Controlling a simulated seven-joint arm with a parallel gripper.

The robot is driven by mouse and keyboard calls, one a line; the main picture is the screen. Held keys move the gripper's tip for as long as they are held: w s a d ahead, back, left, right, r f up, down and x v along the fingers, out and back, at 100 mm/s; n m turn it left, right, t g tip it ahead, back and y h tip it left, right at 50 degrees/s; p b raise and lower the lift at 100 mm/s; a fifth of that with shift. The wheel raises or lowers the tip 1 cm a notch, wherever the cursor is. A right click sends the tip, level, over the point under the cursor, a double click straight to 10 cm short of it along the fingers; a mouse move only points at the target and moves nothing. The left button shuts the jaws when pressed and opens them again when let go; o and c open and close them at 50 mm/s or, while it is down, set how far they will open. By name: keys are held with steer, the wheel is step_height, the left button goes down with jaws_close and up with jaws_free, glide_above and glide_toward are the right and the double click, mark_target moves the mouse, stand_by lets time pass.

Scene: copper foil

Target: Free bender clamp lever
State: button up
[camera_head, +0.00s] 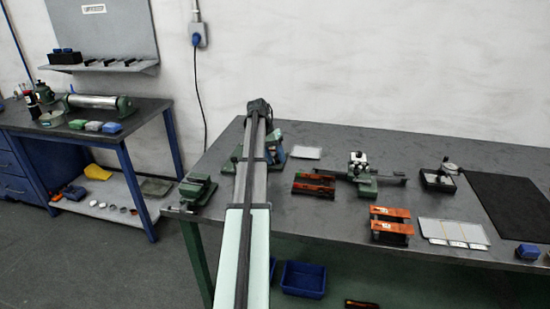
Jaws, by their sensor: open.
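A green bench device with a pale block on top (358,162) stands mid-table, with a dark bar running to its right. A second green machine (275,140) stands at the back left, largely covered by my arm, with a blue-grey part showing on its right side. I cannot tell which of the two is the bender, and no clamp lever can be made out clearly. My arm reaches from the bottom centre up over the table's left part. Its far end is dark and stands in front of the second machine. My gripper's fingers cannot be seen.
A green vise (197,187) sits at the table's left corner. Copper-coloured pieces lie on dark holders (314,184) and (390,222). White cards (452,231), a black tray (438,181) and a black mat (512,203) are on the right.

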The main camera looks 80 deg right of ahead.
steer(key=v, duration=1.3)
steer(key=shift+r, duration=0.4)
steer(key=shift+w, duration=0.2)
